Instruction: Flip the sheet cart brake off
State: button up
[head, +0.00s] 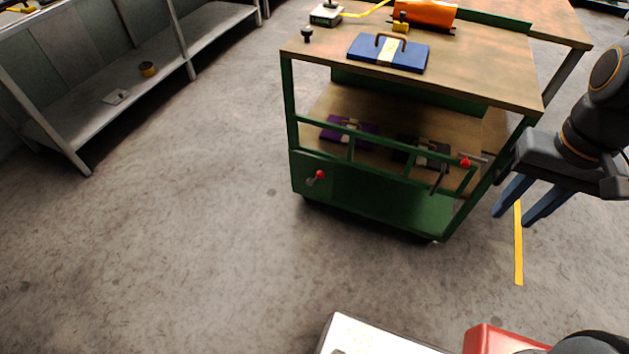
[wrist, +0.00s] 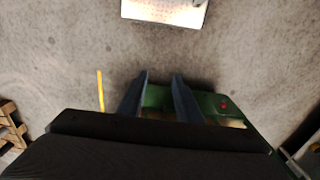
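The sheet cart (head: 400,202) is green with a wooden top and stands ahead of me. A short lever with a red ball end (head: 319,174) sits low on the left of its front panel. A second red-knobbed handle (head: 465,162) is at the right end of the front rail. I cannot tell from marking which is the brake. My gripper (head: 512,219) is open and empty, right of the cart's front right corner. In the wrist view, my open fingers (wrist: 159,78) appear over the green cart edge, and one red knob (wrist: 223,105) shows to their right.
A blue die with a handle (head: 388,54) and an orange object (head: 424,14) are on the cart top. Purple (head: 348,130) and dark dies lie on its shelf. A grey rack (head: 110,95) stands at left. The floor before the cart is clear.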

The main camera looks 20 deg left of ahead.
aim_at(315, 179)
jog(key=u, duration=1.65)
jog(key=k, duration=0.6)
jog(key=z, duration=0.45)
